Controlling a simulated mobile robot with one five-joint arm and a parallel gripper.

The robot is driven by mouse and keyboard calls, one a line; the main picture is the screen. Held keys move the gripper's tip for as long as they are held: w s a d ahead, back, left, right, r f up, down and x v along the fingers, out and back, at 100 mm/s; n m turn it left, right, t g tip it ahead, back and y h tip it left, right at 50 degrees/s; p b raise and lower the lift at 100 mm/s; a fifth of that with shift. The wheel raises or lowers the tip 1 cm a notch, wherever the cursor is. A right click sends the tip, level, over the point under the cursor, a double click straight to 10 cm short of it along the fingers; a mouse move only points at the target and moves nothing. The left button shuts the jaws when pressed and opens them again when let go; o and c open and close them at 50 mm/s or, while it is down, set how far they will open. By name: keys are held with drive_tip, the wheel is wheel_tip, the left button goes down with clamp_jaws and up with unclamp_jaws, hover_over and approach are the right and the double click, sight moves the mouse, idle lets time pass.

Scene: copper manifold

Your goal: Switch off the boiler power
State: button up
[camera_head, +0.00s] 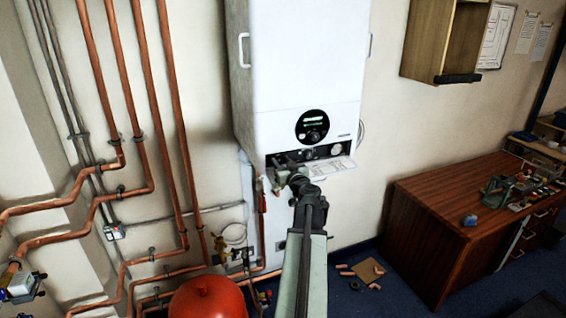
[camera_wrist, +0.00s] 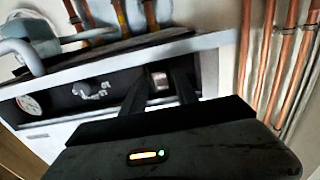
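The white boiler (camera_head: 305,60) hangs on the wall, with a round black dial panel (camera_head: 313,126) on its front. Below that is a dark control strip (camera_head: 318,153), which also shows in the wrist view (camera_wrist: 115,90). A small pale rocker switch (camera_wrist: 159,80) sits in the strip, and its on or off position is unclear. My gripper (camera_wrist: 161,76) is open, its two dark fingers on either side of the switch; contact cannot be told. In the head view my gripper (camera_head: 282,163) is at the strip's left end and hides the switch.
A round gauge (camera_wrist: 30,104) and a knob (camera_wrist: 90,88) share the strip. A flap (camera_head: 332,167) juts below the boiler. Copper pipes (camera_head: 150,110) run at left, above a red vessel (camera_head: 207,298). A wooden desk (camera_head: 460,215) stands at right.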

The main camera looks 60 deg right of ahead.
clamp_jaws()
drive_tip(key=f+b, duration=0.1)
drive_tip(key=b, duration=0.1)
drive_tip(key=shift+t+b, duration=0.3)
drive_tip(key=shift+r+h+b, duration=0.1)
drive_tip(key=shift+h+b, duration=0.3)
drive_tip(key=shift+b, duration=0.2)
drive_tip(key=shift+r+t, duration=0.15)
drive_tip(key=shift+t, duration=0.15)
drive_tip(key=shift+o, duration=1.8)
unclamp_jaws()
drive_tip(key=v, duration=0.7)
drive_tip(key=shift+s+a+b, duration=0.25)
drive_tip(key=shift+b, duration=0.2)
